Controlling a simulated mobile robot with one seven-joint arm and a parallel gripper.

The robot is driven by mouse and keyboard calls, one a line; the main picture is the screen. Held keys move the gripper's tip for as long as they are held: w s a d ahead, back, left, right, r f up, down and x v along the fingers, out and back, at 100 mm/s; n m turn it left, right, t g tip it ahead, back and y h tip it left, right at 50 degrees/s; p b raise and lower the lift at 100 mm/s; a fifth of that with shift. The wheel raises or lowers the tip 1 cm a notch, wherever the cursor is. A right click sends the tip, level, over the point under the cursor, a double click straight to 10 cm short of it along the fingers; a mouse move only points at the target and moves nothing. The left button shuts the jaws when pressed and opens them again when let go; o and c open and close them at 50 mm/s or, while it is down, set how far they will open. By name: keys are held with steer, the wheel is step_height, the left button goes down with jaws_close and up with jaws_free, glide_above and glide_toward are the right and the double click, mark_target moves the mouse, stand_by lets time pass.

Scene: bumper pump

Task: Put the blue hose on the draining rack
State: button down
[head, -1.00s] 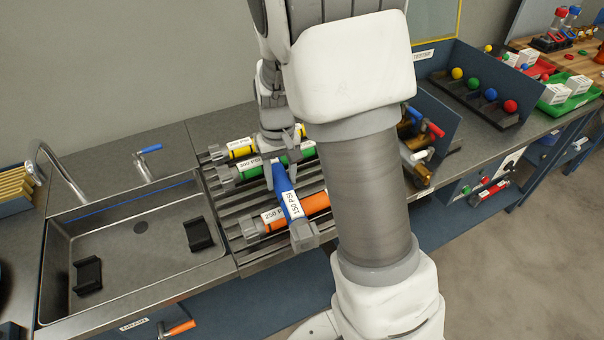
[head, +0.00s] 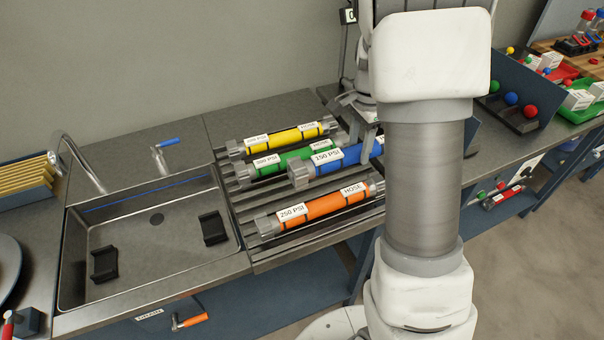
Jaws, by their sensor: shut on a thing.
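The blue hose (head: 355,159), with a grey end fitting and a "150 PSI" label, lies between the green and orange hoses over the draining rack (head: 243,208). It runs roughly parallel to them. Whether it rests on the slats or hangs just above them I cannot tell. My gripper (head: 368,140) is shut on the blue hose near its middle, and my arm hides its right end. The yellow hose (head: 297,136), green hose (head: 293,161) and orange hose (head: 322,207) lie on the rack.
A sink (head: 150,235) with two black holders stands left of the rack, with a faucet (head: 78,160) and a blue-handled lever (head: 166,143) behind it. A rack of coloured balls (head: 512,108) stands to the right. My arm blocks the counter right of the hoses.

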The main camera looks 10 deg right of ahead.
steer(key=w+a+f, duration=0.1)
steer(key=a+f, duration=0.1)
steer(key=a, duration=0.1)
steer(key=w+a+f, duration=0.1)
steer(key=a+f, duration=0.1)
steer(key=a, duration=0.2)
steer(key=w+a+f, duration=0.1)
steer(key=a+f, duration=0.1)
steer(key=a, duration=0.1)
steer(key=shift+w+a+f, duration=0.35)
steer(key=shift+w+f, duration=0.05)
steer(key=shift+f, duration=2)
steer(key=shift+f, duration=0.2)
steer(key=shift+c, duration=1.4)
jaws_free()
